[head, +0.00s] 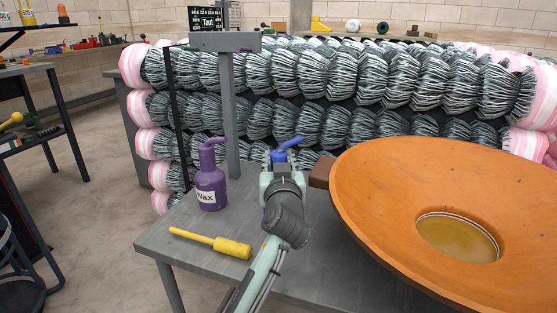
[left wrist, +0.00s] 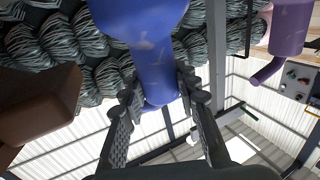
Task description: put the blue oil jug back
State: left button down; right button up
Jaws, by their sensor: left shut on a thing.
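The blue oil jug (head: 280,157) shows only as a small blue top and spout just beyond my left gripper (head: 281,163) in the head view. The gripper and forearm hide the rest. In the left wrist view the jug's blue body (left wrist: 150,50) fills the upper middle. The fingers of my left gripper (left wrist: 155,105) are shut on it from both sides. The jug is at the far side of the grey table (head: 165,243); I cannot tell whether its base touches the top. My right gripper is not in view.
A purple wax jug (head: 210,185) stands left of my gripper, by a grey post (head: 231,120). A yellow-handled tool (head: 212,242) lies in front of it. A large orange bowl (head: 385,200) with a brown block (head: 320,174) is close on the right.

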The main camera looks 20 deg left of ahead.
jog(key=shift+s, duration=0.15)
pick_arm(q)
jog(key=c, duration=1.5)
grip_release()
jog(key=shift+f, duration=0.1)
jog(key=o, duration=0.4)
jog(key=shift+c, duration=0.2)
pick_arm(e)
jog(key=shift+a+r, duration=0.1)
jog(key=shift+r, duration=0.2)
